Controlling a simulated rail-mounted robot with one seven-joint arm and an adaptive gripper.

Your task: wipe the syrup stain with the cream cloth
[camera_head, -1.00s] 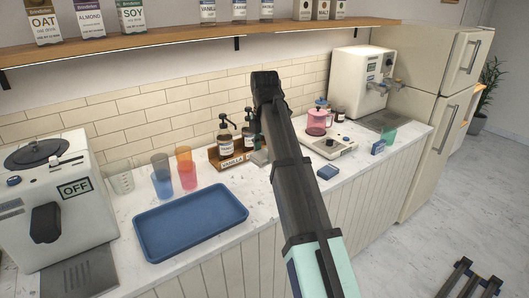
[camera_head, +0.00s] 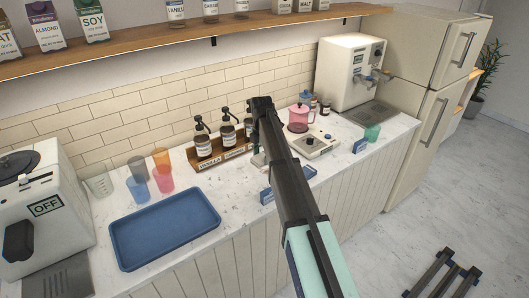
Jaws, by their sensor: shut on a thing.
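My arm reaches over the counter from the lower right, and its dark wrist hides most of my gripper (camera_head: 257,148), which points down beside the syrup rack. My gripper is shut on a small pale, greyish piece, the cream cloth (camera_head: 259,159), just right of the rack. Only a corner of it shows, and I cannot tell whether it touches the counter. I cannot make out the syrup stain; my arm covers part of the counter there.
Syrup pump bottles (camera_head: 228,137) stand in a wooden rack (camera_head: 209,163). A blue tray (camera_head: 165,232) and coloured cups (camera_head: 161,172) are on the left. A scale (camera_head: 313,146), a pink pitcher (camera_head: 299,119) and a green cup (camera_head: 372,132) are on the right. The counter front between tray and arm is clear.

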